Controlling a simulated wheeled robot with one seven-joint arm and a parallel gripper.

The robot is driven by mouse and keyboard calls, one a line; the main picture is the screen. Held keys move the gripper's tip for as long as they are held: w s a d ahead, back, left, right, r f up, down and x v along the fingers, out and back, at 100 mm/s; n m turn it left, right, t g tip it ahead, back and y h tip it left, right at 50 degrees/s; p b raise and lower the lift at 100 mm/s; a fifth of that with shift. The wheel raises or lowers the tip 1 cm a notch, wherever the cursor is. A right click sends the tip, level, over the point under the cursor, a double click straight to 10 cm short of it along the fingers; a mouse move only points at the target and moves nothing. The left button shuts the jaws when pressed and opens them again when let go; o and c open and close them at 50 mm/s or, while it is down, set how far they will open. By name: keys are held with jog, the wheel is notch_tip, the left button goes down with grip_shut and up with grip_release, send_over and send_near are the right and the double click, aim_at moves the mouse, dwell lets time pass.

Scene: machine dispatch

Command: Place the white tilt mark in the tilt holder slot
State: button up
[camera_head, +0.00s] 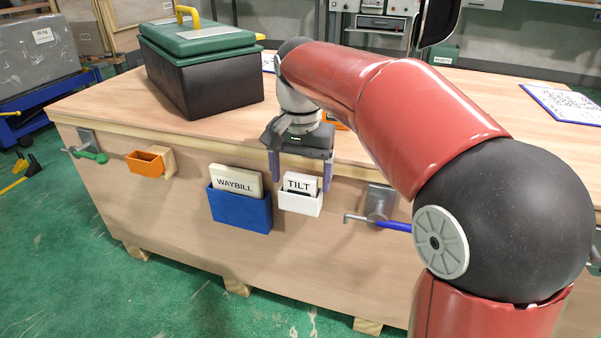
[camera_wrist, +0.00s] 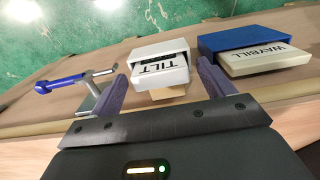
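The white tilt mark (camera_head: 299,183), a plate with black TILT lettering, stands upright in the white tilt holder (camera_head: 300,204) on the crate's front face. Its lower part is hidden inside the holder. In the wrist view the tilt mark (camera_wrist: 161,70) shows inside the mouth of the white holder (camera_wrist: 160,48). My gripper (camera_head: 300,168) is open above the holder, its two purple fingers spread on either side of the mark. In the wrist view my gripper (camera_wrist: 160,95) has nothing between its fingertips, and a gap separates the fingers from the mark.
A blue holder (camera_head: 240,209) with a cream WAYBILL plate (camera_head: 236,182) is close on the left. A hook with a blue handle (camera_head: 393,226) is close on the right. An orange holder (camera_head: 146,162) is farther left. A black-and-green case (camera_head: 205,80) stands on the crate top (camera_head: 110,110).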

aim_at(300, 176)
notch_tip(300, 176, up, 12)
jog(key=p, duration=0.4)
jog(key=s+d+f+n+t, duration=0.2)
jog(key=s+d+f, duration=0.5)
jog(key=s, duration=0.3)
jog(key=s+d+f+n+t, duration=0.2)
jog(key=s+d+f+t, duration=0.1)
jog(key=s+d+f, duration=0.3)
jog(key=s+f, duration=0.2)
jog(key=s, duration=0.2)
jog(key=shift+d+t, duration=0.3)
jog(key=shift+d, duration=0.1)
